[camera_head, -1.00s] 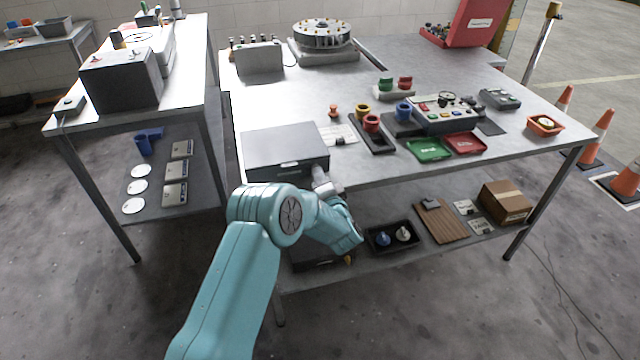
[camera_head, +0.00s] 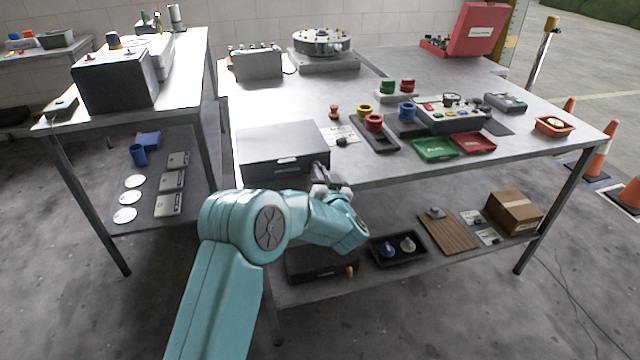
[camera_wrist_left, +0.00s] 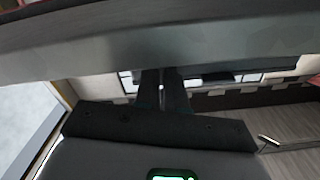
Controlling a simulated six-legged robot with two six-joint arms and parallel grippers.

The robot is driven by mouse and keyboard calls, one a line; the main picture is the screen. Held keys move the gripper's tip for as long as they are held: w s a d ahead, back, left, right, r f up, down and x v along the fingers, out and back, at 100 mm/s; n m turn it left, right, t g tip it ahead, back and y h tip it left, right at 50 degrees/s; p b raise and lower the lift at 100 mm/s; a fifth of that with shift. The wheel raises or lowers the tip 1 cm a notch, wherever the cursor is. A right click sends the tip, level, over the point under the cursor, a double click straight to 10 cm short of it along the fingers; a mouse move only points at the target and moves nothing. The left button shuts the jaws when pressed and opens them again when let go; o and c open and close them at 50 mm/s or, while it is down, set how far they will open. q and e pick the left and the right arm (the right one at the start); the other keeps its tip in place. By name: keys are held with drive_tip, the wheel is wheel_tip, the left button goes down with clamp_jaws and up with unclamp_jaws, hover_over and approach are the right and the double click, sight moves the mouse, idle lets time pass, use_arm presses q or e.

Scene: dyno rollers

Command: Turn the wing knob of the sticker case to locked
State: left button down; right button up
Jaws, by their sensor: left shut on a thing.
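A grey case (camera_head: 283,140), which looks like the sticker case, sits at the front left of the work table. It has a pale handle or label on its front. My left gripper (camera_head: 323,174) is at the right end of the case's front, by the table edge. In the left wrist view its two dark fingers (camera_wrist_left: 162,92) are close together and reach up to a broad grey surface (camera_wrist_left: 160,52). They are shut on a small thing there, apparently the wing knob. The knob is hidden, so its angle cannot be told. My right gripper is not in view.
The table (camera_head: 290,100) also holds a tray with coloured cups (camera_head: 374,124), green (camera_head: 436,150) and red (camera_head: 473,143) trays and a control box (camera_head: 452,114). The shelf below bears a black tray (camera_head: 398,248) and a cardboard box (camera_head: 514,211).

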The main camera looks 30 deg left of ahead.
use_arm(q)
drive_tip(key=shift+d+f+n+b, duration=0.1)
drive_tip(key=shift+f+n+b, duration=0.1)
drive_tip(key=shift+n+b, duration=1.35)
drive_tip(key=shift+n, duration=0.25)
drive_tip(key=c, duration=1.5)
unclamp_jaws()
drive_tip(key=shift+r, duration=0.15)
drive_tip(key=v, duration=1.6)
drive_tip(key=shift+s+p, duration=0.2)
drive_tip(key=shift+p, duration=0.15)
